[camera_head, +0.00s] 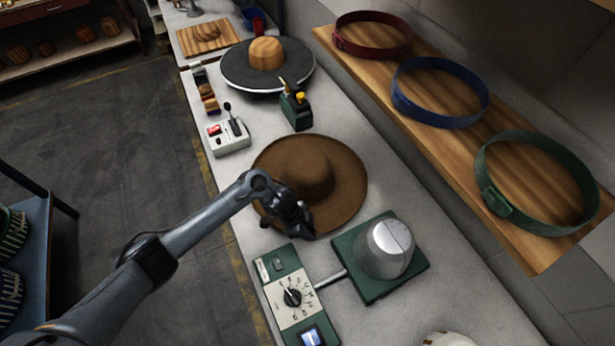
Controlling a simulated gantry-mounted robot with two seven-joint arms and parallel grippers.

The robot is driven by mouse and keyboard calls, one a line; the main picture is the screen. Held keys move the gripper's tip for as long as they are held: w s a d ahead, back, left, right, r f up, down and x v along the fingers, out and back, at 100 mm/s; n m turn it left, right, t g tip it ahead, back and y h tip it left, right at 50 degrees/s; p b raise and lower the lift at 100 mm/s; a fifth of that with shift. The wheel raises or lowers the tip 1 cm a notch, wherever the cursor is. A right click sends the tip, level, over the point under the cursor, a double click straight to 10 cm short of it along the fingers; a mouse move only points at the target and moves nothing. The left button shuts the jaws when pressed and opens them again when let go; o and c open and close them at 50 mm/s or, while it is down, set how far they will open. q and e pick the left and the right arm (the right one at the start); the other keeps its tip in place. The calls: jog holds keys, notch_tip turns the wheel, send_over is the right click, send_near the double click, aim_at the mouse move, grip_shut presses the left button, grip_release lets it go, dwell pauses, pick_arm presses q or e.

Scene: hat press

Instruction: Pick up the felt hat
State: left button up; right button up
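The brown felt hat (330,173) lies on the grey bench with its wide brim down and its crown up. My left gripper (292,224) is at the near left part of the brim, beside the crown. It covers some of the brim. The fingers are dark and small here, so I cannot tell whether they are open or shut, or whether they touch the felt. My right gripper does not show.
A metal press dome on a green base (351,246) and a dial panel (292,297) stand nearest. Hat bands lie on the shelf (420,133) at right.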

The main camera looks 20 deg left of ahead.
pick_arm(q)
grip_shut()
jog(key=shift+r, duration=0.15)
notch_tip(320, 180, up, 10)
jog(key=p, duration=0.1)
dwell(0.4)
dwell(0.9)
dwell(0.9)
dwell(0.5)
